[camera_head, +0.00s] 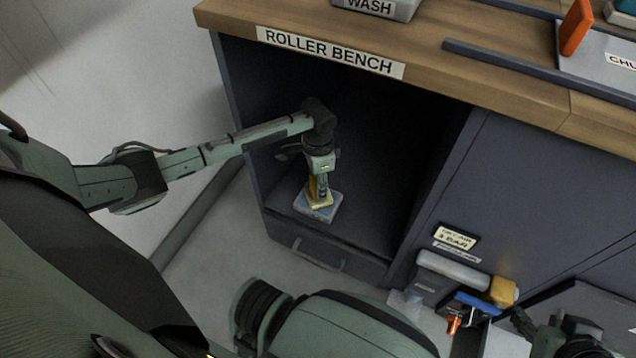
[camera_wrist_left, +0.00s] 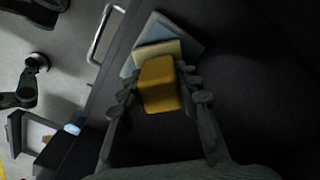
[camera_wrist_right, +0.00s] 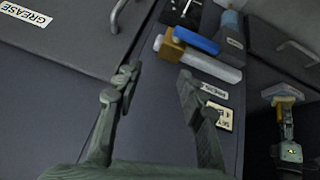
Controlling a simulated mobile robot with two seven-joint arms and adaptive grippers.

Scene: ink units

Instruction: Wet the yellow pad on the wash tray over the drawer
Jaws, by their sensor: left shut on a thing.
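My left gripper (camera_head: 318,178) reaches into the open bay under the bench and is shut on the yellow block (camera_wrist_left: 160,83), which looks like the handle of the pad. A paler yellow slab (camera_wrist_left: 158,50) shows beyond the block. A blue-grey tray (camera_head: 325,215) lies beneath them on the bay floor, over the drawer (camera_head: 310,255); it also shows in the left wrist view (camera_wrist_left: 182,32). I cannot tell whether the slab touches the tray. My right gripper (camera_wrist_right: 158,85) is open and empty, near the cabinet front.
The wooden bench top (camera_head: 500,75) overhangs the bay, with a grey WASH container (camera_head: 378,10) and an orange piece (camera_head: 576,26) on it. A holder (camera_head: 450,270) with blue, yellow and orange items projects from the cabinet front. The bay's right side is clear.

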